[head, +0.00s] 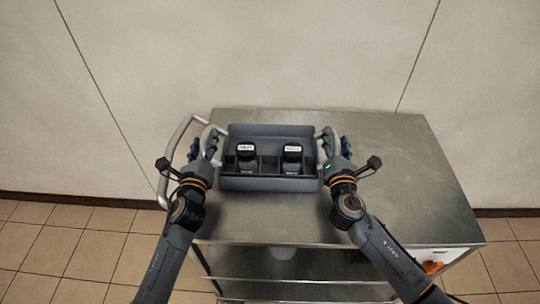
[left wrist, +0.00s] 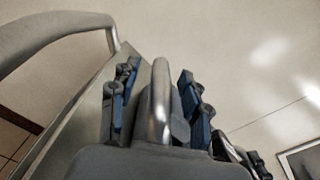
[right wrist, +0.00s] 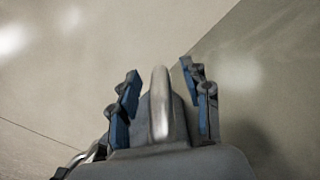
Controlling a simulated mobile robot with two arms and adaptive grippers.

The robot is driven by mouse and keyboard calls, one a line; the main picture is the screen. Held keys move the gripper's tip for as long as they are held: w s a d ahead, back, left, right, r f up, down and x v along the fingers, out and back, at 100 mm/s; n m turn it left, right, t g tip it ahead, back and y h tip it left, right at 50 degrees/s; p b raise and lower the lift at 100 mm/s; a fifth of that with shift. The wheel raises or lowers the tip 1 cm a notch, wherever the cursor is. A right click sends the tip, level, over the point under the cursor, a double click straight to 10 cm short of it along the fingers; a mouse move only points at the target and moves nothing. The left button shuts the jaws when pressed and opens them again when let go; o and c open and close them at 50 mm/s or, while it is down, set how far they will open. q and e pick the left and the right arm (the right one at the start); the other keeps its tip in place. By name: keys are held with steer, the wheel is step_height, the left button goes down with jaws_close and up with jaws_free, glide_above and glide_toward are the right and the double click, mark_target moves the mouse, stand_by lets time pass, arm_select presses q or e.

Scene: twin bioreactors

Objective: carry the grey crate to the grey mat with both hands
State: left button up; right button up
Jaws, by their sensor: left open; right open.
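The grey crate (head: 268,184) sits on the metal cart top near its left end, with a silver handle on each side. Two dark containers with white labels, one on the left (head: 246,153) and one on the right (head: 292,154), stand in its compartments. My left gripper (head: 207,146) is open around the left handle (left wrist: 161,100), a finger on each side. My right gripper (head: 335,146) is open around the right handle (right wrist: 160,100), a finger on each side. Gaps show between fingers and handles in the wrist views. I see no grey mat.
The steel cart top (head: 410,185) is clear to the right of the crate. The cart's own push rail (head: 165,165) rises at its left end, close to my left gripper. A wall stands behind; an orange item (head: 432,267) is at the cart's front right.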

arm_select(q)
jaws_close()
arm_select(e)
jaws_close()
arm_select(q)
steer(key=shift+r, duration=0.15)
arm_select(e)
steer(key=shift+w+r, duration=0.1)
steer(key=shift+r, duration=0.05)
